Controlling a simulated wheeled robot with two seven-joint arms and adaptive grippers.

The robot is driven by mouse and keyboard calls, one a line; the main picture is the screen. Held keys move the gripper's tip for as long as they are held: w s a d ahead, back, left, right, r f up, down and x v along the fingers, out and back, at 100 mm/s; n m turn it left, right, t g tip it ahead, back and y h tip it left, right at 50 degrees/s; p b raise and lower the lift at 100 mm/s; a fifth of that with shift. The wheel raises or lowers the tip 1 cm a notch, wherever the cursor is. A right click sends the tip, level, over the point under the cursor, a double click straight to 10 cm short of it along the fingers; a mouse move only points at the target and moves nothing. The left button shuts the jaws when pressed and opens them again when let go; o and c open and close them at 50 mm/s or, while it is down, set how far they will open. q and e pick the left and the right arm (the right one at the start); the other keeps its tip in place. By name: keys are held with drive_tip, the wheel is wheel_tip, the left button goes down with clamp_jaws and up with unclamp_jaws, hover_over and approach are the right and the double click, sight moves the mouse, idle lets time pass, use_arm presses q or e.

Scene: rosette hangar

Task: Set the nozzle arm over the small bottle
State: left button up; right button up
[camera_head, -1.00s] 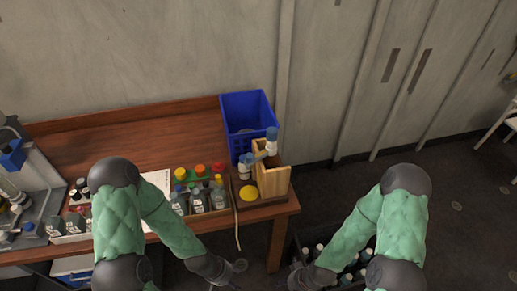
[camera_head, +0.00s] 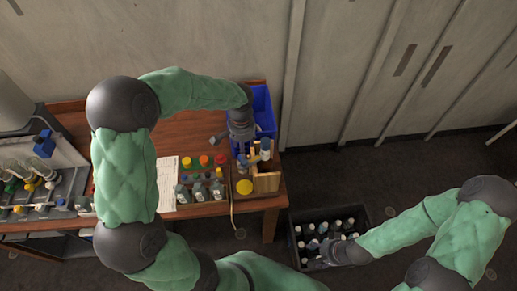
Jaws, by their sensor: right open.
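A wooden stand (camera_head: 268,182) at the table's right end carries a blue and white fitting (camera_head: 265,148) on top. A blue part beside it (camera_head: 252,160) looks like the nozzle arm, but is too small to be sure. A yellow round pad (camera_head: 244,187) lies left of the stand. Several small bottles (camera_head: 200,192) with coloured caps stand in a row left of the pad; I cannot tell which is the small bottle meant. My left gripper (camera_head: 236,142) hangs above and just left of the stand; its fingers are unclear. My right gripper (camera_head: 328,250) is open at the bottle crate.
A black crate (camera_head: 362,213) of several bottles sits on the floor at the right. A blue bin (camera_head: 264,105) stands behind the stand. A white sheet (camera_head: 166,180) lies on the table (camera_head: 185,135). A rack of parts (camera_head: 70,165) is at the left.

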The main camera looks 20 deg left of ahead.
sight(244, 161)
use_arm(q)
drive_tip(key=f, duration=1)
drive_tip(key=shift+w+a+p, duration=0.1)
drive_tip(key=shift+a+p, duration=0.15)
drive_tip(key=shift+p, duration=0.15)
clamp_jaws()
